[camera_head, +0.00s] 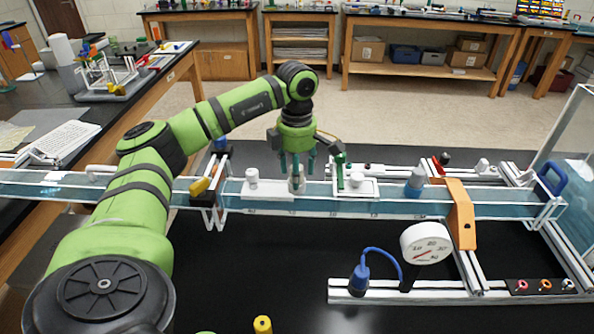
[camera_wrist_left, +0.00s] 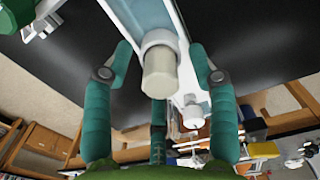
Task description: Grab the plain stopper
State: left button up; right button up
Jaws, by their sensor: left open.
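A plain pale stopper, a beige-grey cylinder in a white collar, stands upright on the long blue-and-white rail in the camera_head view (camera_head: 296,184). It also shows large in the left wrist view (camera_wrist_left: 159,72). My left gripper (camera_head: 298,170) is above the rail and points down, its teal fingers around the stopper. In the left wrist view the fingers (camera_wrist_left: 160,54) are spread, with visible gaps between them and the stopper on both sides. The gripper is open and holds nothing. My right gripper is not in view.
White knobs stand on plates left (camera_head: 252,176) and right (camera_head: 357,180) of the stopper. The black tabletop in front is largely clear.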

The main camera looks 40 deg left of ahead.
pick_arm(q)
jog(key=c, duration=1.1)
jog(key=shift+r, duration=0.2)
jog(key=shift+c, duration=0.2)
